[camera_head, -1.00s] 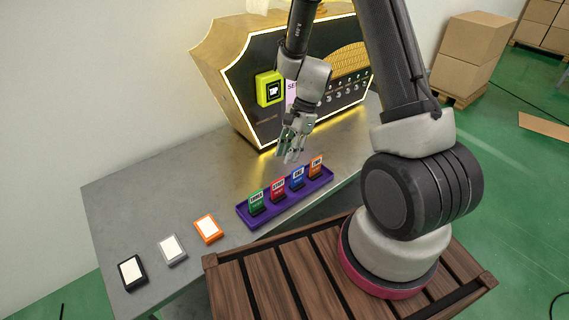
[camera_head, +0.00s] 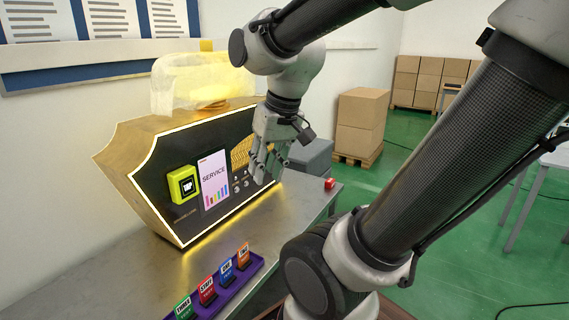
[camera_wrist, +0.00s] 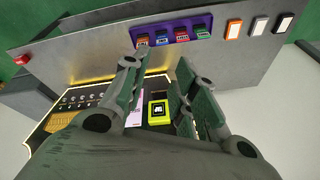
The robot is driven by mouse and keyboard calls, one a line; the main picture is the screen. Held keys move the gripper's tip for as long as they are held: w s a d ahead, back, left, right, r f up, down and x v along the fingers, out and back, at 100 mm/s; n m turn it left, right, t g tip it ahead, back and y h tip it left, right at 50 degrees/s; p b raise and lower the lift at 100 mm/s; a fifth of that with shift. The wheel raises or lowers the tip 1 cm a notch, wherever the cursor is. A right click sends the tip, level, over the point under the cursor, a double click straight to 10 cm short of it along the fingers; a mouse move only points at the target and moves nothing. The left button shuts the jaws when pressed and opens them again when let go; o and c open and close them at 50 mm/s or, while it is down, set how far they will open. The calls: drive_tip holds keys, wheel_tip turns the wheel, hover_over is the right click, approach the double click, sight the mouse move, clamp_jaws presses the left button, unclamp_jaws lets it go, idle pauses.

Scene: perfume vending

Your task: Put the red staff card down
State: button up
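The red staff card (camera_head: 208,291) stands upright in the purple tray (camera_head: 258,266), between a green card (camera_head: 184,308) and a blue card (camera_head: 227,272). An orange card (camera_head: 243,257) stands at the tray's far end. In the wrist view the red card (camera_wrist: 182,34) also shows in the tray, at the top of the picture. My gripper (camera_head: 263,178) is in front of the vending machine's right part, away from the tray. In the wrist view my gripper (camera_wrist: 158,66) has its fingers spread apart, with nothing held between them.
The vending machine (camera_head: 150,185) carries a yellow-green reader (camera_head: 183,185) and a service sign (camera_head: 213,180). A red button box (camera_head: 330,184) sits at the table's far right corner.

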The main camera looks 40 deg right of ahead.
drive_tip(key=shift+n+t+h, duration=0.4)
drive_tip(key=shift+n+t, duration=0.1)
drive_tip(key=shift+n, duration=0.3)
drive_tip(key=s, duration=0.1)
drive_tip(key=s+d+r, duration=0.1)
drive_tip(key=s, duration=0.2)
drive_tip(key=shift+d+r, duration=0.3)
drive_tip(key=shift+d, duration=0.1)
